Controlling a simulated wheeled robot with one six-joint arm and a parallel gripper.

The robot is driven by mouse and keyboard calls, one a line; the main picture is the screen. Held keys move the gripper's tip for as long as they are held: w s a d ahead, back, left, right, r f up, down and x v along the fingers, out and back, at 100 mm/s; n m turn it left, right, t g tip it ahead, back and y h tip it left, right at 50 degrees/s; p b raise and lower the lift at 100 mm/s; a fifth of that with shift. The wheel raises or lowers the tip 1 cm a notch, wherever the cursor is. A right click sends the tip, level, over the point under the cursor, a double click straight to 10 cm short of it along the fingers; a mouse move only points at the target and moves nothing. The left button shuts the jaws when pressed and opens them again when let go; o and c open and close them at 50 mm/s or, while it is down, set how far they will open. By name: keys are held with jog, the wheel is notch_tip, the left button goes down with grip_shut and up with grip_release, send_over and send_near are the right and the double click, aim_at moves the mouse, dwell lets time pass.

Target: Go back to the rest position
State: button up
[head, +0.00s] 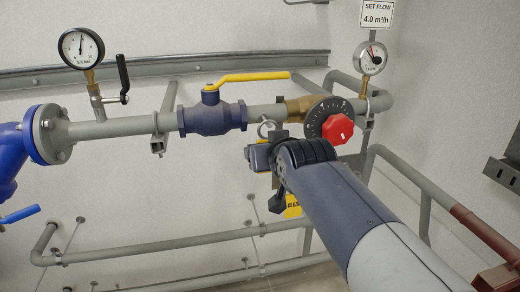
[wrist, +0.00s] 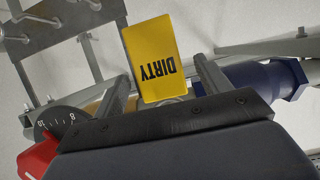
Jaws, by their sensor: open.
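My gripper (head: 262,158) is in front of the pipe run, just below the ring (head: 267,127) and left of the red knob (head: 341,129). My arm reaches in from the lower right and hides part of it. In the wrist view my gripper (wrist: 165,68) is open, its two grey fingers apart. A yellow tag reading DIRTY (wrist: 155,50), upside down in the picture, shows between them. I cannot tell whether the fingers touch it. Another yellow tag, partly hidden by my arm, shows letters of CLEAN (head: 292,206) in the head view.
A blue valve with a yellow handle (head: 250,77) sits left on the upper pipe. Gauges (head: 81,48) and (head: 370,58) stand at both sides. Lower pipes (head: 150,246) run behind my arm. A brown-red pipe (head: 482,232) is at right.

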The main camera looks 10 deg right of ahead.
jog(key=v, duration=0.7)
jog(key=shift+s+b, duration=0.35)
jog(key=shift+b, duration=0.1)
jog(key=shift+w+r, duration=0.1)
jog(key=p+x, duration=0.2)
jog(key=x, duration=0.8)
jog(key=shift+w, duration=0.15)
